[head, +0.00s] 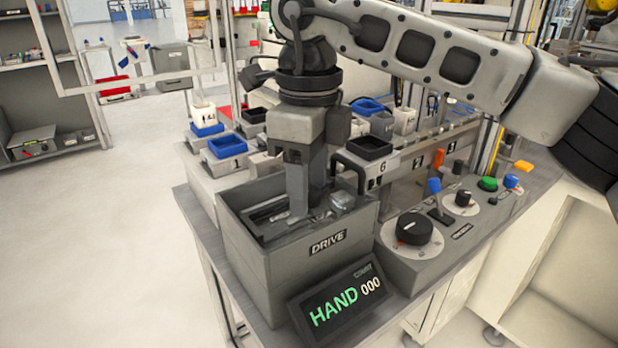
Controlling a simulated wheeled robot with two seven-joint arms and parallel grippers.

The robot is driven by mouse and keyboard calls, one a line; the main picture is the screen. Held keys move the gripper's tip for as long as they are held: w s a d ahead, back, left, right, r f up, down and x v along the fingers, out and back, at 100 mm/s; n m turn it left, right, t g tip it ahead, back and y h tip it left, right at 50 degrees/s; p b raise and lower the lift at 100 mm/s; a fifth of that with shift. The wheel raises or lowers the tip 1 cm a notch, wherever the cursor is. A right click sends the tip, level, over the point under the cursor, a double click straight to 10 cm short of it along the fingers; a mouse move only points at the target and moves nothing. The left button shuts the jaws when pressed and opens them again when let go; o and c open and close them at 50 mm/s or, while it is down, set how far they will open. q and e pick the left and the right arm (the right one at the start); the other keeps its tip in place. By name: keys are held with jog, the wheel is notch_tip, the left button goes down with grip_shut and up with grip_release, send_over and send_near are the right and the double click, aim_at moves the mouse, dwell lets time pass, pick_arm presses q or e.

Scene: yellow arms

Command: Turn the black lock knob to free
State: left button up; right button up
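A large black knob (413,229) sits on a pale round dial on the grey control panel (408,268), right of the box marked DRIVE. A smaller black knob (463,198) stands on another pale dial behind it. I cannot read which one is the lock knob. My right gripper (303,208) comes from the upper right and points down into the open DRIVE box (252,262), left of both knobs and apart from them. Its fingertips are partly hidden among dark and metal parts in the box, so its opening is unclear. My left gripper is not in view.
A display (343,300) in front reads HAND 000. The panel also carries a blue-topped lever (435,187), a green button (488,184) and a blue knob (511,181). Blue and black trays (371,147) stand behind. Open floor (100,240) lies left.

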dwell(0.4)
pick_arm(q)
jog(key=p, duration=0.2)
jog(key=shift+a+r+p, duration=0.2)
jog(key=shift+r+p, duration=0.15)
pick_arm(e)
notch_tip(320, 180, up, 16)
